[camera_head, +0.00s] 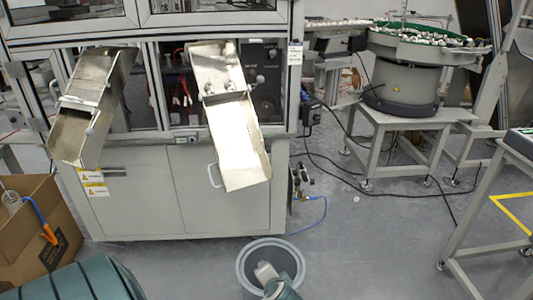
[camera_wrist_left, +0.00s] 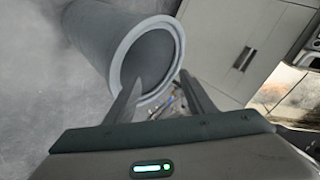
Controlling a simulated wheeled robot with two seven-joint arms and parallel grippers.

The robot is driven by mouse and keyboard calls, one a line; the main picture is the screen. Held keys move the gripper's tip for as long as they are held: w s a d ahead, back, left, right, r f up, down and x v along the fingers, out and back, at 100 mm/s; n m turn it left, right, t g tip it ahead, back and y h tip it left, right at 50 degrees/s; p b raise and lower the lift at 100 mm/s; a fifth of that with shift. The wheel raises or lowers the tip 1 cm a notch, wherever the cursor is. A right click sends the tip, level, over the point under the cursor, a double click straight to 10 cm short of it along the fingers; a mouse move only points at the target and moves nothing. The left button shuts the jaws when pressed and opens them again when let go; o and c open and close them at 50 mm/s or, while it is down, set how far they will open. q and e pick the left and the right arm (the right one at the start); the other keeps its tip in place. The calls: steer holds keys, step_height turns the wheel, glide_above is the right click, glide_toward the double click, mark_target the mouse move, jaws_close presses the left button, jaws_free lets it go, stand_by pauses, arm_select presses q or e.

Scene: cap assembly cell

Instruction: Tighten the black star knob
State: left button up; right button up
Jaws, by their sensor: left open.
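I cannot make out the black star knob for certain in either view. The cabinet machine carries a left metal chute (camera_head: 75,130) and a right metal chute (camera_head: 238,145); small fittings at their joints are too small to tell. My left gripper (camera_wrist_left: 158,95) is open in the left wrist view, with nothing between its fingers. Its fingers show in front of the rim of a grey bin (camera_wrist_left: 88,48). I cannot tell whether they touch it.
The grey bin (camera_head: 245,268) stands on the floor before the cabinet (camera_head: 135,210). A cardboard box (camera_head: 20,245) is at the left. A bowl feeder (camera_head: 405,85) stands on a frame at the back right. Cables cross the floor; a grey frame (camera_head: 470,225) stands right.

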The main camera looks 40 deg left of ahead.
arm_select(q)
steer(key=w+a+r+m+y, duration=0.1)
steer(key=w+a+r+y, duration=0.3)
steer(key=w+r, duration=0.6)
steer(key=w+a+r+m+y, duration=0.1)
steer(key=w+a+r+y, duration=0.4)
steer(key=w+r, duration=0.6)
steer(key=shift+w+a+r, duration=0.3)
steer(key=shift+w+a, duration=0.1)
steer(key=shift+a, duration=0.65)
arm_select(e)
steer(key=shift+w+a+f+t+y, duration=0.15)
steer(key=shift+w+a+f+y, duration=0.1)
steer(key=shift+a+f, duration=0.35)
steer(key=shift+w+a+f+t+y, duration=0.15)
steer(key=shift+w+a+f, duration=0.05)
steer(key=shift+a+f, duration=0.4)
steer(key=shift+f, duration=0.1)
